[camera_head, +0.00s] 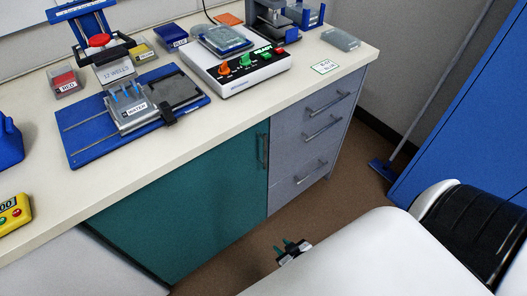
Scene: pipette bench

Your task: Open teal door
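The teal door (185,205) is the front of the bench cabinet, below the worktop and left of the grey drawers. It looks shut, roughly flush with the drawer fronts. Its dark upright bar handle (263,151) is near the door's right edge, at the upper part. My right gripper (282,246) is low in front of the cabinet, below and slightly right of the handle. It is apart from the handle and the door. My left gripper is not in view.
Grey drawers (310,140) with protruding bar handles stand right of the door. The worktop (235,120) above holds a blue rack stand (85,150), a white device with knobs (240,80) and small boxes. A blue cabinet (470,140) stands at right. Brown floor is clear before the drawers.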

